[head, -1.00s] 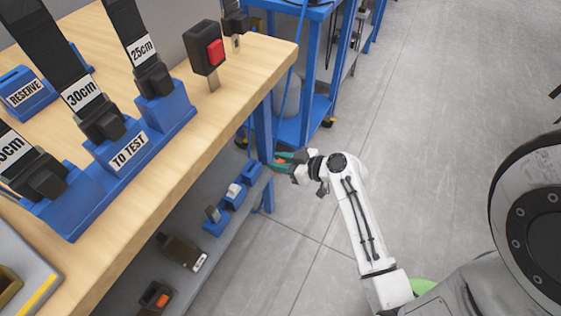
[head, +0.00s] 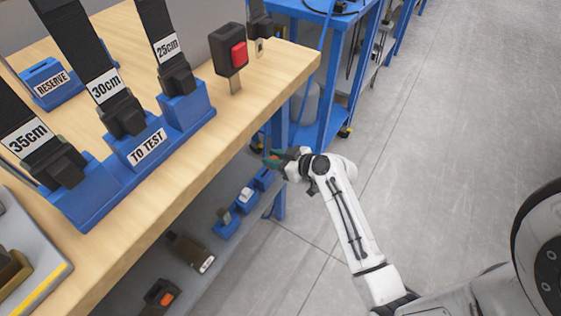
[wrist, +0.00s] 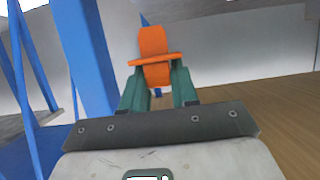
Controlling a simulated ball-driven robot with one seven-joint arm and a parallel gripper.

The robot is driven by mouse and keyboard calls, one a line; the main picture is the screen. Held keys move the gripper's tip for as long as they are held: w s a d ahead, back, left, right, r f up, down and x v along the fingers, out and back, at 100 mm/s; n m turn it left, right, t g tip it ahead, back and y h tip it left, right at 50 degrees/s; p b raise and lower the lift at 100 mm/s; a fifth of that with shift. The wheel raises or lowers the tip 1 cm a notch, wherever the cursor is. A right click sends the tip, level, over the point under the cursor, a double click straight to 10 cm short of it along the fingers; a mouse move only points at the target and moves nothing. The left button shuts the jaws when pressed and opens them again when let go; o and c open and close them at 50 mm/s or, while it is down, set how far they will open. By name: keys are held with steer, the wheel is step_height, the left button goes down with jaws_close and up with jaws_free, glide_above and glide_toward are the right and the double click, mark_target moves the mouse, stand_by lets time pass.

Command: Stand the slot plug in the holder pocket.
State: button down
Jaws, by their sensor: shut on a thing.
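My gripper (head: 272,157) is in the head view at the bench's near right corner, beside the blue leg. In the wrist view my gripper (wrist: 158,85) has its green fingers shut on the orange slot plug (wrist: 153,45), which has a wide flange just above the fingertips. On the lower shelf, a row of blue holders (head: 246,200) stands below my gripper. The nearest one to my gripper, a blue holder (head: 265,179), seems empty; its pocket is too small to make out. The plug is apart from it.
The wooden bench top (head: 200,135) holds a blue TO TEST rack (head: 145,155) with belts and a red-buttoned buckle (head: 230,52). The blue bench leg (head: 279,185) is close to my gripper. Dark buckles (head: 188,250) lie on the shelf. The floor (head: 420,170) to the right is clear.

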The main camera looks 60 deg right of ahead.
steer(key=shift+f+b+x, duration=0.15)
steer(key=shift+b+x, duration=0.55)
steer(key=shift+x, duration=0.4)
steer(key=shift+f+b+x, duration=0.15)
steer(key=shift+b+x, duration=0.55)
steer(key=shift+x, duration=0.45)
steer(key=shift+s+f+b, duration=0.15)
steer(key=shift+f+b, duration=2.2)
steer(key=shift+b, duration=0.15)
stand_by(0.5)
steer(key=c, duration=0.8)
jaws_free()
steer(key=shift+s+r, duration=0.1)
steer(key=p+v, duration=0.2)
steer(key=v, duration=0.8)
steer(key=shift+s+r, duration=0.15)
steer(key=shift+s, duration=0.1)
